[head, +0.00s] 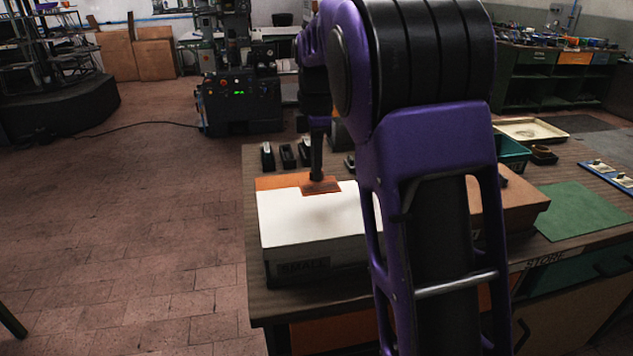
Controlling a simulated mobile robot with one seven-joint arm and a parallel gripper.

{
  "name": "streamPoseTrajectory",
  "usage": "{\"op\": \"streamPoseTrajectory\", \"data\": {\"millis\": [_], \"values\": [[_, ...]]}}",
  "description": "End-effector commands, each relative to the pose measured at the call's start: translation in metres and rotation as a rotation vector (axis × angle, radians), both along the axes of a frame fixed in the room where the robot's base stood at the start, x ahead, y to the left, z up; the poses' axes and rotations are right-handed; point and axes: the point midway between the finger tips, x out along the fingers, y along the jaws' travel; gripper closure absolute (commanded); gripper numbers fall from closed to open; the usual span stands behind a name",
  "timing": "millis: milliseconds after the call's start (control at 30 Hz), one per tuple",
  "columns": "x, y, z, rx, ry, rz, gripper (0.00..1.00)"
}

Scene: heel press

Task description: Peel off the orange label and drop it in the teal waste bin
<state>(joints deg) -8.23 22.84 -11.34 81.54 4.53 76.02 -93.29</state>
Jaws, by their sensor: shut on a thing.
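My gripper (317,177) is shut on the orange label (322,188), a small flat orange-brown piece. It is over the white lid of the box (300,222) marked "SMALL" on the worktable. A soft shadow lies on the lid below the label, so the label seems lifted clear of it; the exact gap is hard to tell. An orange band (276,183) runs along the lid's back edge, behind the label. The teal waste bin (513,150) stands on the table to the right, partly hidden by my arm.
A brown box (518,203) sits right of my arm, with a green mat (582,211) beyond it. A shallow tray (531,130) and a small dark brown dish (543,154) are near the bin. Several dark items (287,156) stand behind the white box.

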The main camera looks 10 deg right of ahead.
Motion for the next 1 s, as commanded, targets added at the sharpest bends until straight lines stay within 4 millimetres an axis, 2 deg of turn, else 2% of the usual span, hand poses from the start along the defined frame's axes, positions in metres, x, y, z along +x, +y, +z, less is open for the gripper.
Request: {"op": "streamPoseTrajectory", "data": {"millis": [33,100,300,767,1000], "values": [[0.001,0.000,0.013,0.000,-0.004,0.001,1.00],[0.000,0.000,0.024,0.000,-0.003,0.000,1.00],[0.000,0.000,0.046,-0.001,0.000,0.001,1.00],[0.001,0.000,0.072,0.000,0.001,0.001,1.00],[0.001,0.000,0.072,0.000,0.001,0.001,1.00]]}}
